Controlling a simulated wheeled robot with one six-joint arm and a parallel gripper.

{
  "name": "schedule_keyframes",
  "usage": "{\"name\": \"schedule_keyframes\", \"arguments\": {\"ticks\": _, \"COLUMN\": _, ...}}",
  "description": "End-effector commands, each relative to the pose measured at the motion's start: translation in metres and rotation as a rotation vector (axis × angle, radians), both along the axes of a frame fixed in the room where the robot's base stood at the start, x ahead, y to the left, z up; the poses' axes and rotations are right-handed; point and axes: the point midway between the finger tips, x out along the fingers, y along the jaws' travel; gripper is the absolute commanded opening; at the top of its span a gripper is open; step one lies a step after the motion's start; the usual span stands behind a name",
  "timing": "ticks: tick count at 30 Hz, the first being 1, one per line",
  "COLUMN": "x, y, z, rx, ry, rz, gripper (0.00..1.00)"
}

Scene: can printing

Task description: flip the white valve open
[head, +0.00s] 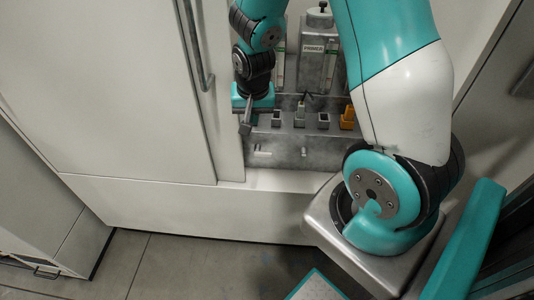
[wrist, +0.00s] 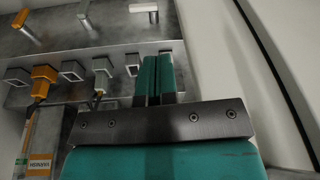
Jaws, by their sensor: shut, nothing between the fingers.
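The white valve handle (head: 262,152) sticks out of the grey panel's lower front at left and looks level. In the wrist view my gripper's teal fingers (wrist: 156,60) are together and empty. A second pale handle (head: 303,152) sits to the right; it also shows in the wrist view (wrist: 84,14).
An orange handle (wrist: 26,25) is at the far left of the wrist view. Square sockets (head: 323,121) and an orange connector (head: 347,118) line the ledge. A white cabinet (head: 110,90) borders the left.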

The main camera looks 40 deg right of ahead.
Motion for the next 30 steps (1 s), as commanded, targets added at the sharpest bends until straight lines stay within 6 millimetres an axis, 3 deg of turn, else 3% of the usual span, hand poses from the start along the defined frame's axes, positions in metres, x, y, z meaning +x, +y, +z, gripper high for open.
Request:
{"name": "schedule_keyframes", "arguments": {"ticks": 1, "x": 0.0, "y": -0.014, "z": -0.016, "rx": -0.019, "ry": 0.003, "rz": -0.048, "gripper": 0.0}}
{"name": "schedule_keyframes", "arguments": {"ticks": 3, "x": 0.001, "y": -0.028, "z": -0.029, "rx": -0.043, "ry": -0.001, "rz": -0.099, "gripper": 0.0}}
{"name": "schedule_keyframes", "arguments": {"ticks": 8, "x": 0.001, "y": -0.046, "z": -0.043, "rx": -0.072, "ry": -0.009, "rz": -0.161, "gripper": 0.0}}
{"name": "schedule_keyframes", "arguments": {"ticks": 22, "x": 0.002, "y": -0.049, "z": -0.049, "rx": -0.075, "ry": -0.008, "rz": -0.167, "gripper": 0.0}}
{"name": "schedule_keyframes", "arguments": {"ticks": 30, "x": 0.009, "y": -0.058, "z": -0.094, "rx": -0.074, "ry": -0.005, "rz": -0.167, "gripper": 0.0}}
